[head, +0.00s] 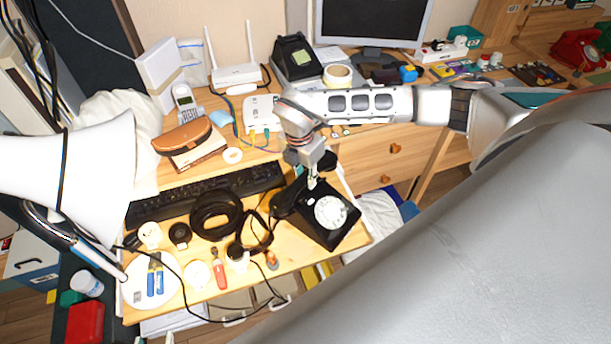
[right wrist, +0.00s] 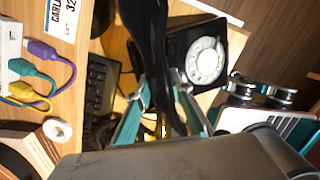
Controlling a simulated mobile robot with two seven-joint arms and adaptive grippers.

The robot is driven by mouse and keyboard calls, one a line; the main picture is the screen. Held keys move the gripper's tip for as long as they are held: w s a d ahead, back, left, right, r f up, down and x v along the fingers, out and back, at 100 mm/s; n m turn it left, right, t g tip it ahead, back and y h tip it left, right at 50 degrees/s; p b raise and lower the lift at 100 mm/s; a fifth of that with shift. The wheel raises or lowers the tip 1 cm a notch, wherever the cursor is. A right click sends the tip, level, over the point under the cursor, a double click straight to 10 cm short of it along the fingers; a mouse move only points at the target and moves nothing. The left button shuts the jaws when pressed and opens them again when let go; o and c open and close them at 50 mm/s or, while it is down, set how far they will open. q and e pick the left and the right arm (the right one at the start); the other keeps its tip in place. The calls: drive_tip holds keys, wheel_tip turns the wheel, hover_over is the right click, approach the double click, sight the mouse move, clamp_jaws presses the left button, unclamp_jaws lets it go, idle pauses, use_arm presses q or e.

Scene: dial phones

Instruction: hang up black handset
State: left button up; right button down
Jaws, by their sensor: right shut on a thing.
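A black dial phone (head: 340,234) with a white dial (head: 331,212) sits near the right front corner of the wooden desk. In the right wrist view, the phone (right wrist: 183,45) lies beyond my gripper. My right gripper (head: 312,183) is shut on the black handset (head: 287,203), at the phone's back left side. In the right wrist view, the handset (right wrist: 150,35) runs between the two teal-edged fingers of my right gripper (right wrist: 163,105). I cannot tell whether the handset touches the phone. My arm hides part of the handset. My left gripper is not in view.
A black keyboard (head: 165,204) and a coiled black cable (head: 215,214) lie left of the phone. A red-handled screwdriver (head: 219,272) lies at the front. A white lamp (head: 75,175) stands at left. A router (head: 237,75) stands at the back.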

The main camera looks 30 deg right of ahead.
drive_tip(key=shift+f+b, duration=0.7)
drive_tip(key=shift+f, duration=0.35)
idle(0.5)
drive_tip(key=c, duration=1.7)
unclamp_jaws()
drive_tip(key=shift+r, duration=0.1)
drive_tip(key=r, duration=0.4)
drive_tip(key=a+r, duration=0.1)
drive_tip(key=r, duration=0.7)
drive_tip(key=shift+s+a, duration=0.2)
drive_tip(key=shift+s+f, duration=0.1)
drive_tip(key=shift+f, duration=0.05)
